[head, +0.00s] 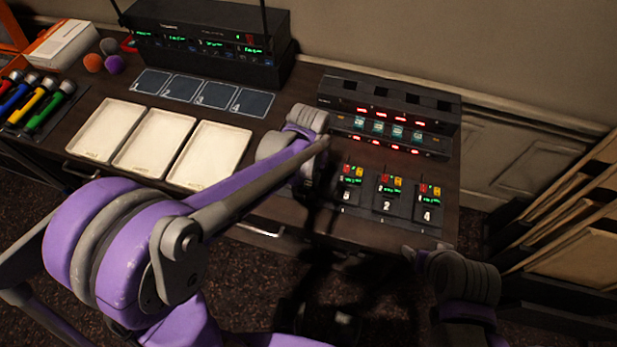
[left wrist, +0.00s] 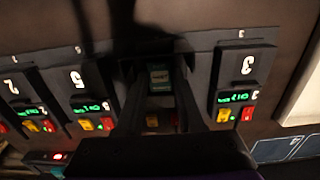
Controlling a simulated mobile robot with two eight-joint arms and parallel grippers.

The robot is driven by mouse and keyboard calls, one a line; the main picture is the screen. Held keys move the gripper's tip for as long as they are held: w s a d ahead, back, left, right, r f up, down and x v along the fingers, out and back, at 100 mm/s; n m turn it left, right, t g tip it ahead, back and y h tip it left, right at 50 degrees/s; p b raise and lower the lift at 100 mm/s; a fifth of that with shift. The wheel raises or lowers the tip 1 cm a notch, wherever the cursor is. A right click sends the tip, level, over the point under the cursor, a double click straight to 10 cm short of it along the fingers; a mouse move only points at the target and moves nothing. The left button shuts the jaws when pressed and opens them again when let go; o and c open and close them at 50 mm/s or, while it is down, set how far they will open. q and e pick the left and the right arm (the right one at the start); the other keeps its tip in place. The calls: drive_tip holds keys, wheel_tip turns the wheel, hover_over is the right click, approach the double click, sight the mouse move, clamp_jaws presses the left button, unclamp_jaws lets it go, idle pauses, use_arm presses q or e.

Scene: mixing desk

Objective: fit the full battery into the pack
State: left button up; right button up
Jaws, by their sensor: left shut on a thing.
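My left gripper (head: 317,188) is over the row of packs at the front right of the desk. In the left wrist view its two dark fingers (left wrist: 158,66) are shut on a battery (left wrist: 160,78) with a teal label. The battery is over the place between the pack marked 3 (left wrist: 243,75) and the pack marked 5 (left wrist: 82,80). The pack beneath it is mostly hidden, so I cannot tell whether the battery is in its bay. The fingertips are dark in the head view.
The charger (head: 340,92) behind the packs holds several batteries with teal labels and red lights. Packs marked 2 (head: 386,206) and 4 (head: 426,214) stand to the right. Three cream trays (head: 212,155), numbered dark pads (head: 205,92) and coloured microphones (head: 42,112) are to the left.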

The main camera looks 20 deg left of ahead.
idle(0.3)
use_arm(q)
drive_tip(key=o, duration=1.5)
drive_tip(key=shift+c, duration=0.2)
drive_tip(key=shift+r+p, duration=1.95)
drive_tip(key=shift+r, duration=1.6)
use_arm(e)
drive_tip(key=r, duration=0.1)
drive_tip(key=w+r, duration=0.1)
drive_tip(key=r, duration=0.3)
drive_tip(key=shift+w, duration=0.35)
